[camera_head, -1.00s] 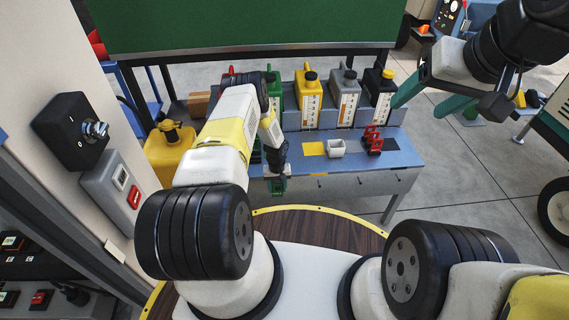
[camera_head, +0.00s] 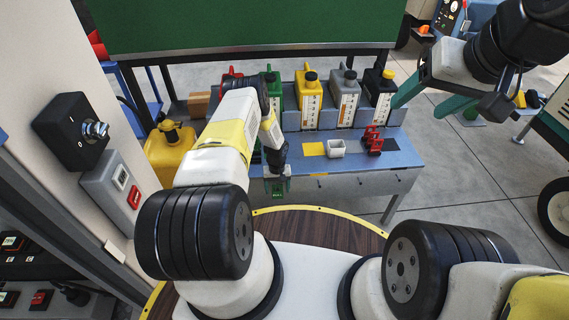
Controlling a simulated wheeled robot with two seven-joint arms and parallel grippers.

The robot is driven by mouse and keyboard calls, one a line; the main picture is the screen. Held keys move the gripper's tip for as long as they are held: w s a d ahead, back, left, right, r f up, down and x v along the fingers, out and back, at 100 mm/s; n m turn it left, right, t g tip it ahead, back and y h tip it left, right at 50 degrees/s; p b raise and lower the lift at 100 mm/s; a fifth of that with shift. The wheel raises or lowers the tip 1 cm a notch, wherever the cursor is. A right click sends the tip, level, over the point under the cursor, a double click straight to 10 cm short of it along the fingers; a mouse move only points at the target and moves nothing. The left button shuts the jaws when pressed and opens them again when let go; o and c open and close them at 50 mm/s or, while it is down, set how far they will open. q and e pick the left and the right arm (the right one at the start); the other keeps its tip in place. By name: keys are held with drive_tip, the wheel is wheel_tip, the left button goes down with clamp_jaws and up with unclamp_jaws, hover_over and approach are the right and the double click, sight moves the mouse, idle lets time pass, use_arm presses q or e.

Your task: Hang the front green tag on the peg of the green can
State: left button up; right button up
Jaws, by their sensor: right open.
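The green can (camera_head: 273,88) stands on the rear shelf of the bench, largely hidden behind my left arm; its peg cannot be made out. My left gripper (camera_head: 277,188) points down at the bench's front edge, below the green can. A small green patch shows at its fingertips, too small to tell whether it is a green tag or the fingers, or how wide the jaws are. No other green tag can be made out. My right gripper (camera_head: 424,101) is open and empty at the upper right, beside the black can (camera_head: 378,92).
A yellow can (camera_head: 308,98) and a grey can (camera_head: 345,98) stand between the green and black cans. A white cup (camera_head: 336,149), a red rack (camera_head: 372,141) and a yellow square (camera_head: 313,149) are on the blue bench (camera_head: 402,158). A larger yellow can (camera_head: 168,153) is left.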

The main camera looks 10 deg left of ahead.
use_arm(q)
drive_tip(key=shift+r, duration=0.1)
wheel_tip(320, 180, up, 8)
drive_tip(key=shift+f, duration=0.15)
drive_tip(key=w+r+t, duration=0.2)
drive_tip(key=w+r, duration=0.1)
drive_tip(key=r, duration=2.5)
drive_tip(key=s+r+m+t, duration=0.1)
drive_tip(key=s+r, duration=0.2)
drive_tip(key=r, duration=0.6)
drive_tip(key=s+r+m, duration=0.1)
drive_tip(key=s+r, duration=0.3)
drive_tip(key=r, duration=0.5)
drive_tip(key=s+d+r+m+t+h, duration=0.1)
drive_tip(key=s+d+r, duration=0.1)
drive_tip(key=s+r, duration=0.5)
drive_tip(key=s+d+r+t+h, duration=0.1)
drive_tip(key=s+r, duration=0.6)
drive_tip(key=s, duration=1.1)
drive_tip(key=shift+s+d+m+t, duration=0.4)
drive_tip(key=shift+t, duration=0.2)
